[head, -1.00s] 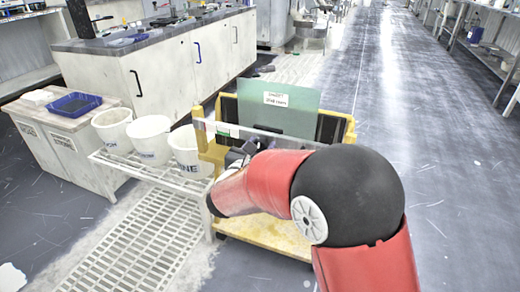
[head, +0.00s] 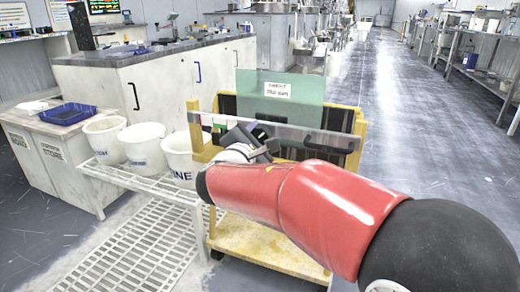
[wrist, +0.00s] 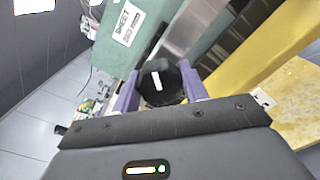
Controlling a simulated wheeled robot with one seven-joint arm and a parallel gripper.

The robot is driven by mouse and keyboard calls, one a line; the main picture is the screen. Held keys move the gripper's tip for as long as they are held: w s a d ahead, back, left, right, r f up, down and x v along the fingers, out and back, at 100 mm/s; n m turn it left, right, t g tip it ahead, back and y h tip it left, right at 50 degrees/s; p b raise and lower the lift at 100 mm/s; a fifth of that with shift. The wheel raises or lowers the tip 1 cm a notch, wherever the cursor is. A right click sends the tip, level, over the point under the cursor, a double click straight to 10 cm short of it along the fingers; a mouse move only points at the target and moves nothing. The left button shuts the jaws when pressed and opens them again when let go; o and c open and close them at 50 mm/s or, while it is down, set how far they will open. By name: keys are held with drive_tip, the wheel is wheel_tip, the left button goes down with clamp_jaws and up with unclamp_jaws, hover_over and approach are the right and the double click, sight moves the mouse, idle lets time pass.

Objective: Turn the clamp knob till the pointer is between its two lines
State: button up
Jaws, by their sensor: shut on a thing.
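The clamp knob (wrist: 172,90) is black with a white stripe on its face, and it shows in the wrist view. My gripper (wrist: 158,90) is shut on it, with one purple finger on each side. In the head view my gripper (head: 262,143) is at the grey clamp bar (head: 300,136) on the yellow cart, and it hides the knob there. I cannot make out the pointer and its two lines in either view.
The yellow cart (head: 262,250) carries an upright green sheet with a white label (head: 277,90). White buckets (head: 142,143) stand on a white rack (head: 150,185) to its left. A cabinet (head: 160,85) stands behind. The aisle floor (head: 405,140) on the right is clear.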

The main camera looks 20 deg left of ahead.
drive_tip(key=shift+m+b, duration=0.45)
drive_tip(key=shift+m, duration=0.05)
drive_tip(key=o, duration=1)
drive_tip(key=shift+s, duration=0.15)
drive_tip(key=s, duration=0.7)
drive_tip(key=shift+s+a, duration=0.3)
